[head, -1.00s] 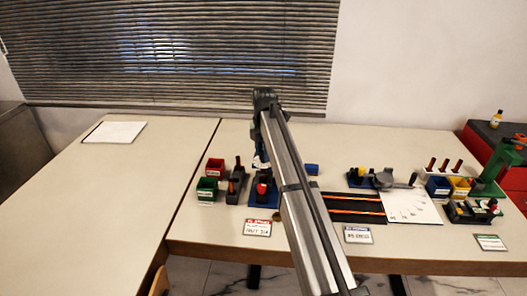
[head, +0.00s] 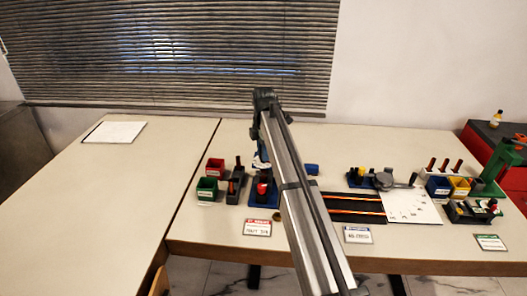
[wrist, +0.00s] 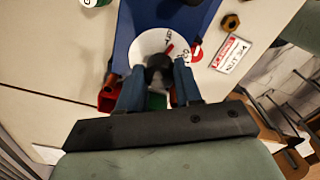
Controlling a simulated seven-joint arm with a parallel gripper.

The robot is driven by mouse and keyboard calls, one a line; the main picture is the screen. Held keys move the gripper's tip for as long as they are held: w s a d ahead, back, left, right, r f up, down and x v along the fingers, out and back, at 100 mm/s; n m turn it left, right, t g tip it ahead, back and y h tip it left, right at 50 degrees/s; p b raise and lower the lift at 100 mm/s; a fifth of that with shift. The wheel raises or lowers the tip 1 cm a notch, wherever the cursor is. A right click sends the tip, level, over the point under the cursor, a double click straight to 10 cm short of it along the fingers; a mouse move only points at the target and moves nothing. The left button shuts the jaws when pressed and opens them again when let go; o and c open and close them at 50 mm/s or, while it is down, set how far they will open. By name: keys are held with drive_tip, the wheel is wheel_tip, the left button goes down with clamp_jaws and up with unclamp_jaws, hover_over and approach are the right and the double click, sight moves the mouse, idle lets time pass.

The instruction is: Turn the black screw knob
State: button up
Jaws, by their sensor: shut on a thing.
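The black screw knob (wrist: 158,62) shows in the wrist view in front of a round white dial plate (wrist: 150,42) with markings. The plate sits over a blue base (wrist: 125,40). My gripper (wrist: 158,76) has one finger on each side of the knob and is shut on it. The lower part of the knob is hard to make out between the fingers. In the head view the blue rig (head: 254,200) stands left of my arm, and my arm partly covers the area of the knob.
Red (head: 215,168) and green (head: 207,188) bins stand left of the rig. A label card (head: 257,228) lies in front. A brass-coloured nut (wrist: 230,22) lies beside the base. More fixtures and a white sheet (head: 412,206) are at right. The left table is mostly clear.

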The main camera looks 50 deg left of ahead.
drive_tip(key=m, duration=1.3)
drive_tip(key=shift+m, duration=0.4)
drive_tip(key=m, duration=1.3)
drive_tip(key=shift+m, duration=0.4)
drive_tip(key=o, duration=1)
drive_tip(key=shift+o, duration=0.2)
wheel_tip(320, 180, up, 14)
